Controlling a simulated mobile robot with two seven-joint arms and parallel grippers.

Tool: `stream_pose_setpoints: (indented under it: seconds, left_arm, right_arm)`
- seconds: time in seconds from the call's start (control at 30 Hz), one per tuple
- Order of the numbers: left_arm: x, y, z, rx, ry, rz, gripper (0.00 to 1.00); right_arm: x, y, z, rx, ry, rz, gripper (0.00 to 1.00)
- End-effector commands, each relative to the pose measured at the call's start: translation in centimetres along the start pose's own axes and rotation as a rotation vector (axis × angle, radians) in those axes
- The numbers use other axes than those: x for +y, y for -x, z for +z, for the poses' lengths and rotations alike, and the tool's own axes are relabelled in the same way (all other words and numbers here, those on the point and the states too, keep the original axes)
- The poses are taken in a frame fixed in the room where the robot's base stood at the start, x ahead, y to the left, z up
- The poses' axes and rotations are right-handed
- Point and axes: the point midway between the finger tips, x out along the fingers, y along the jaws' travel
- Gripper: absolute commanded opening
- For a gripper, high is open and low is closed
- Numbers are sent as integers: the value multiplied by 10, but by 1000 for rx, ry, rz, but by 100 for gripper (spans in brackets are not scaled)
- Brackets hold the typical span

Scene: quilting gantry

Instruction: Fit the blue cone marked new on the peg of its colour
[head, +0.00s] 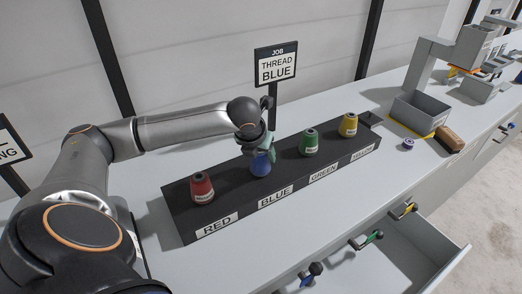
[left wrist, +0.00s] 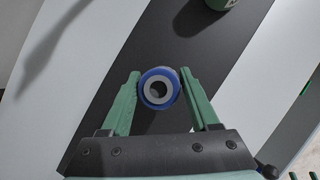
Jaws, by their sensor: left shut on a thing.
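The blue cone (head: 261,167) is at the BLUE place of the long black rack (head: 230,187), upright or nearly so. My left gripper (head: 257,147) is above it, shut on it. In the left wrist view the blue cone (left wrist: 159,88) sits between the green fingertips, its ring-shaped top and centre hole facing the camera. The blue peg is hidden, and I cannot tell whether the cone is around it or just above it. No "new" mark is readable. My right gripper is not in view.
A red cone (head: 202,188), a green cone (head: 309,142) and a yellow cone (head: 348,125) stand on the rack. A sign (head: 276,66) reading "THREAD BLUE" stands behind. A grey bin (head: 420,113), a small purple-white spool (head: 408,144) and a brown block (head: 449,139) lie right. A drawer (head: 415,262) is open in front.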

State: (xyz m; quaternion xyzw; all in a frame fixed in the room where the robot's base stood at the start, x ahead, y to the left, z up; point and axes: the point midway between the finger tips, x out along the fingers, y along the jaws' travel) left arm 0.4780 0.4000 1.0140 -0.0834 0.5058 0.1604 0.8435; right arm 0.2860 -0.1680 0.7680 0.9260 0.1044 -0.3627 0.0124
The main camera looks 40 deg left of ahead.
Motion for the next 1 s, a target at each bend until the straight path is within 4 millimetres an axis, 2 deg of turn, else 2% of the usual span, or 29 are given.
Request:
stream_pose_setpoints:
  seconds: [0.23, 0.27, 0.53, 0.83, 1.0]
  left_arm:
    - [0, -5, -3, 0, 0, 0, 3]
    - [0, -5, -2, -1, 0, 0, 65]
    - [0, -5, -2, 0, 0, 0, 95]
    - [0, -3, -2, 0, 0, 0, 97]
    - [0, 17, -2, -3, -1, 0, 97]
  right_arm:
    - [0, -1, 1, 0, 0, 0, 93]
    - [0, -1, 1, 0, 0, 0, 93]
    - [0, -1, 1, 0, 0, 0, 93]
    - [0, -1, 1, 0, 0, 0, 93]
    - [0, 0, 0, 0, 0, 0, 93]
